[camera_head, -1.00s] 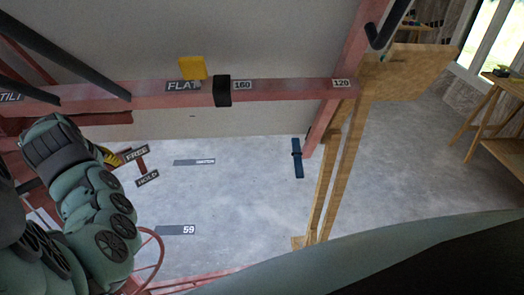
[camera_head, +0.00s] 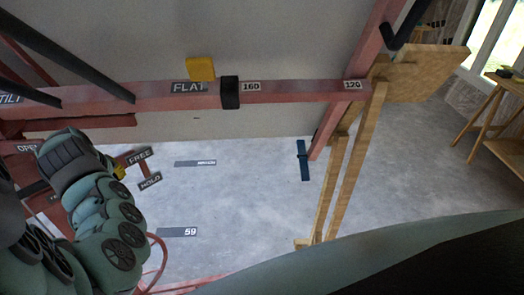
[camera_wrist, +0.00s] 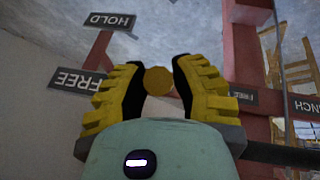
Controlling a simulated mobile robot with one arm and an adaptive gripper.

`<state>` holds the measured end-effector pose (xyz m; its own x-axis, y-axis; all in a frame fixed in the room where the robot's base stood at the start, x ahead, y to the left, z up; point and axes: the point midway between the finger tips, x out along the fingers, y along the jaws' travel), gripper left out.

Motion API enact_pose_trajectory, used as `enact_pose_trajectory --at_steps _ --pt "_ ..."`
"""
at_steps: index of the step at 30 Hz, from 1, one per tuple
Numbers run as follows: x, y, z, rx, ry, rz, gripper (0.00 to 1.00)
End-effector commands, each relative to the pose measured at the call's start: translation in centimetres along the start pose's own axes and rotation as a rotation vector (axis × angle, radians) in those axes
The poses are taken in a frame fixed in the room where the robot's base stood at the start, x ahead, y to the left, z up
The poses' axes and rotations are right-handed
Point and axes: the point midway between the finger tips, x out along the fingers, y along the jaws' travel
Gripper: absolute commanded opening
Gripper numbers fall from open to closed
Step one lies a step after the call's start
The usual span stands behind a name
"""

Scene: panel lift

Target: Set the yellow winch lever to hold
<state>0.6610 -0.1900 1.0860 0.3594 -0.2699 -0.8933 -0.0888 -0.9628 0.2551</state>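The yellow winch lever shows in the wrist view as a round, dull yellow knob (camera_wrist: 158,81) seen end-on; its shaft is hidden. My gripper (camera_wrist: 160,76) has its two yellow fingers with black pads on either side of the knob. The knob fills most of the gap, but I cannot tell whether both pads press on it. The FREE plate (camera_wrist: 80,80) is left of the fingers and the HOLD plate (camera_wrist: 110,21) is farther up. In the head view, the FREE plate (camera_head: 138,157) and HOLD plate (camera_head: 150,181) are beside my gripper (camera_head: 118,172), which my arm mostly hides.
A red beam (camera_head: 295,91) with a black slider (camera_head: 230,92) and a yellow block (camera_head: 201,69) crosses above. A wooden frame (camera_head: 345,160) stands at right. A red wheel rim (camera_head: 160,262) is below my arm. A red post (camera_wrist: 241,70) stands right of my fingers.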

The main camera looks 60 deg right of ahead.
Motion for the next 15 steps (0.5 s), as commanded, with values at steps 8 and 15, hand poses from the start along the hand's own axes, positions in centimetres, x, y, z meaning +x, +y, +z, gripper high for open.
enact_pose_trajectory --at_steps 8,15 --pt "0.00 0.00 -0.01 0.000 0.000 0.000 0.00" --pt "0.06 -0.05 0.04 0.000 0.001 0.000 0.00"
